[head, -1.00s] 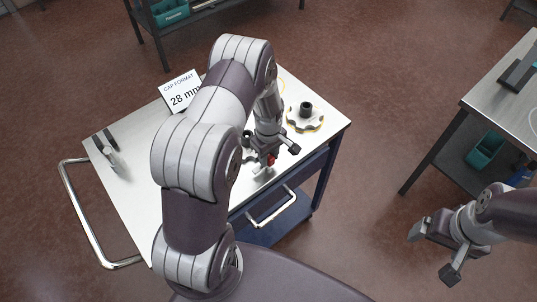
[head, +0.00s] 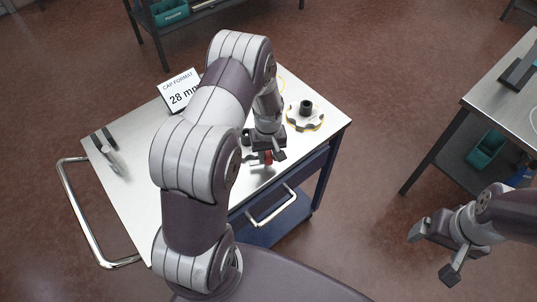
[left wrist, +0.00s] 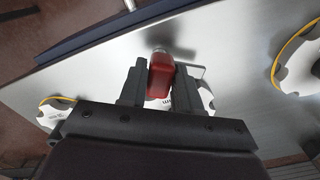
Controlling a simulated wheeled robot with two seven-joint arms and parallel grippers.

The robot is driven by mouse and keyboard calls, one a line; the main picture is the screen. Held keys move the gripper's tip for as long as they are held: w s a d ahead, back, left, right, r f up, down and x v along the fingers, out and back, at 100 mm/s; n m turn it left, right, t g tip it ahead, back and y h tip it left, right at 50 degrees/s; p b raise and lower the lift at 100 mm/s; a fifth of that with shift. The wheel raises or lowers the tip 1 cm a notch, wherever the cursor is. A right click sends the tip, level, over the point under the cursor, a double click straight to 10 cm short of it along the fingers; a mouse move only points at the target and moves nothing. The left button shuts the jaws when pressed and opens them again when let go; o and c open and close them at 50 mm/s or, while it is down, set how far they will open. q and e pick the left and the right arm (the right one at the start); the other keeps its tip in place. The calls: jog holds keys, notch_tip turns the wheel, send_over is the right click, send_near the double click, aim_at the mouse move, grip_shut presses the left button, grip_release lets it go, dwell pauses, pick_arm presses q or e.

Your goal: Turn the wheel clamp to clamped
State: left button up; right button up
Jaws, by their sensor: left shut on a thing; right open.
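The wheel clamp's red handle (left wrist: 160,76) sits between the fingers of my left gripper (left wrist: 158,84) in the left wrist view. The fingers are shut on it. In the head view my left gripper (head: 262,155) is over the front part of the steel cart top, with a bit of the red handle (head: 268,156) showing beside it. My gripper and arm hide most of the clamp, so its clamped or unclamped position cannot be told. My right gripper (head: 436,257) is open and empty over the floor at the lower right.
A notched wheel (head: 305,115) with a black hub lies at the cart top's (head: 140,130) right. A "28 mm" sign (head: 180,92) stands at the back. A small dark and pale item (head: 108,150) is at the left. Another table (head: 510,100) stands to the right.

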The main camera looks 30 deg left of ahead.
aim_at(269, 153)
pick_arm(q)
jog(key=m, duration=0.6)
jog(key=shift+f+b, duration=0.1)
jog(key=shift+b, duration=0.3)
jog(key=m, duration=0.6)
dwell(0.3)
jog(key=o, duration=1)
jog(key=shift+c, duration=0.2)
jog(key=shift+w, duration=0.15)
notch_tip(269, 153, up, 13)
jog(key=b, duration=0.3)
jog(key=shift+f, duration=0.2)
